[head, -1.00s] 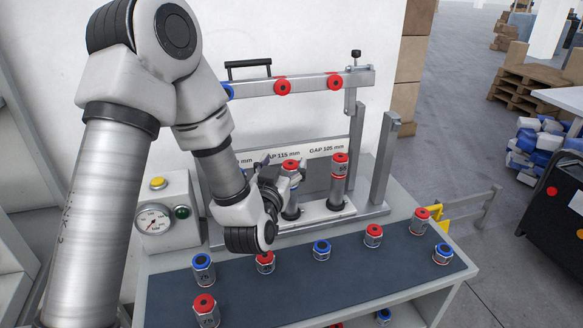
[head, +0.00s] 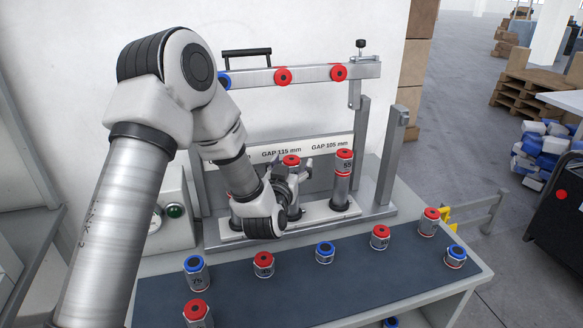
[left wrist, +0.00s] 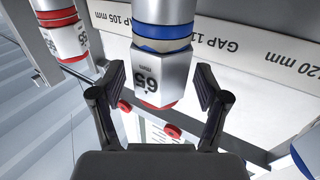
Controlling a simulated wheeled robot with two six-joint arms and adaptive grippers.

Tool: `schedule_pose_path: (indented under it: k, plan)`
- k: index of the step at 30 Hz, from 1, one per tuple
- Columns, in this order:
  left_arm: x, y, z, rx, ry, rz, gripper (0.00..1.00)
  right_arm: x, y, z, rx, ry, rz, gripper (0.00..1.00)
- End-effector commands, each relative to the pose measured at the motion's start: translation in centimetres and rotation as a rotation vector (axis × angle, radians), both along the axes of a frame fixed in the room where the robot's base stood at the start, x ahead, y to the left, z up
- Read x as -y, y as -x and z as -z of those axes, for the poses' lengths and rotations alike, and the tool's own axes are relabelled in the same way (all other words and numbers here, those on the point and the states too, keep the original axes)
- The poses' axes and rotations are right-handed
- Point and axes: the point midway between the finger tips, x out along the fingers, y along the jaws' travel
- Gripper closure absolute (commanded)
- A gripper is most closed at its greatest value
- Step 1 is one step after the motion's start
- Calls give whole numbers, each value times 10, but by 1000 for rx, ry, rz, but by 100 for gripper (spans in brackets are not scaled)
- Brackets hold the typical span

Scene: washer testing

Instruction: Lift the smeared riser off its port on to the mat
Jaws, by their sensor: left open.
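A grey riser with a red top (head: 291,161) stands in the middle of the rack, under the label GAP 115 mm. In the left wrist view a riser marked 65 mm (left wrist: 152,72), with a blue band and a red rim, stands between my fingers. My left gripper (head: 290,178) is open around the middle riser, one finger on each side; the left wrist view shows gaps beside both fingers (left wrist: 162,88). A riser marked 55 (head: 343,175) stands to its right, and another is partly hidden behind my arm. I cannot make out a smear. The dark mat (head: 345,285) lies in front.
Several red-topped and blue-topped pieces, such as a blue one (head: 325,252), stand along the mat. A crossbar (head: 310,74) with red and blue knobs spans above the risers. A post (head: 391,155) stands at right. The mat's front middle is clear.

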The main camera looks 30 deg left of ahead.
Motion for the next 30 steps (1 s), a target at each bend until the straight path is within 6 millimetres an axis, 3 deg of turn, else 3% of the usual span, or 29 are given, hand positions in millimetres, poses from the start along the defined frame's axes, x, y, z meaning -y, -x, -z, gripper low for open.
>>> schedule_pose_path:
  k: [6,12,13,23,30]
  plan:
    - [-1,-2,0,0,1,0,25,0,0,0,0,0,0,60]
    - [-1,-2,1,0,1,0,96,0,0,0,0,0,0,60]
    - [-1,-2,1,-1,1,0,100,0,0,0,0,0,0,60]
    - [0,-2,-1,0,1,0,100,0,0,-1,0,0,0,60]
    - [-1,-11,-24,2,0,3,100,0,0,-18,0,0,0,60]
